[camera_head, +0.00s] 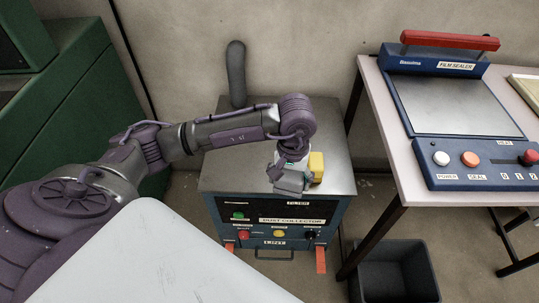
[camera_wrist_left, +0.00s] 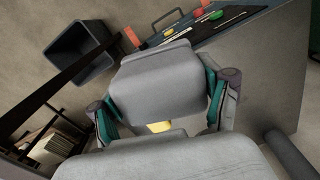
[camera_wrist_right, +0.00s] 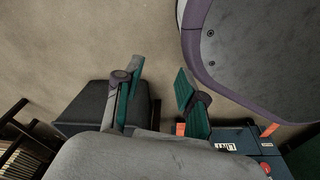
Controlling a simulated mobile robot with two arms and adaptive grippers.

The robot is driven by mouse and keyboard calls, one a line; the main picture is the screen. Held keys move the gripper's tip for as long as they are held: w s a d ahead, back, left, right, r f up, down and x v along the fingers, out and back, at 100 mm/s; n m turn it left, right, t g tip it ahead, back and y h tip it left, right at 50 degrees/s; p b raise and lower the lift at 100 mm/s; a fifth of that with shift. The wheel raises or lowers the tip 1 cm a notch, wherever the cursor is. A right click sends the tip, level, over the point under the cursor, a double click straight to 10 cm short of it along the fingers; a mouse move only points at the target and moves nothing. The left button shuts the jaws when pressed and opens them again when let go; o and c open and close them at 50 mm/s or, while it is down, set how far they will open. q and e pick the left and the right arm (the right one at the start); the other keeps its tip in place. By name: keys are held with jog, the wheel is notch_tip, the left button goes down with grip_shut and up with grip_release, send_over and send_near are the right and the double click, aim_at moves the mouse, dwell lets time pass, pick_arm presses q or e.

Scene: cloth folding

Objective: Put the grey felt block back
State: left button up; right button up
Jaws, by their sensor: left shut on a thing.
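The grey felt block (camera_head: 289,181) is in my left gripper (camera_head: 291,160), over the front part of the dust collector's metal top (camera_head: 245,150). In the left wrist view the grey felt block (camera_wrist_left: 158,80) is between the teal pads of the left gripper (camera_wrist_left: 161,112), which is shut on it. I cannot tell whether the block touches the top. A yellow block (camera_head: 316,166) is just right of the left gripper; part of it shows in the left wrist view (camera_wrist_left: 160,127). My right gripper (camera_wrist_right: 158,88) is open and empty, low in front of the dust collector (camera_wrist_right: 235,140).
A table (camera_head: 375,85) with a film sealer (camera_head: 455,110) stands at the right. A dark bin (camera_head: 395,270) is on the floor below it. A green cabinet (camera_head: 75,85) stands at the left. A dark grey upright post (camera_head: 236,75) rises at the dust collector's back.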

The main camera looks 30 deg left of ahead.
pick_arm(q)
jog(key=w+n+b, duration=0.3)
jog(key=w+b, duration=0.2)
jog(key=w, duration=0.2)
jog(key=a+f, duration=0.2)
jog(key=a, duration=0.2)
jog(key=w+a+f, duration=0.1)
jog(key=a+f, duration=0.1)
jog(key=a, duration=0.2)
jog(key=a+f+b, duration=0.1)
jog(key=a+f, duration=0.1)
jog(key=a, duration=0.2)
jog(key=shift+w+f, duration=0.3)
notch_tip(320, 180, down, 4)
jog(key=shift+r, duration=0.1)
jog(key=shift+a, duration=0.1)
jog(key=o, duration=1)
pick_arm(e)
jog(key=w+a+r+t, duration=0.1)
jog(key=w+r, duration=0.5)
jog(key=w, duration=0.2)
jog(key=shift+w+a+r, duration=0.25)
jog(key=shift+w+r, duration=0.05)
jog(key=shift+r, duration=0.1)
jog(key=shift+w, duration=0.15)
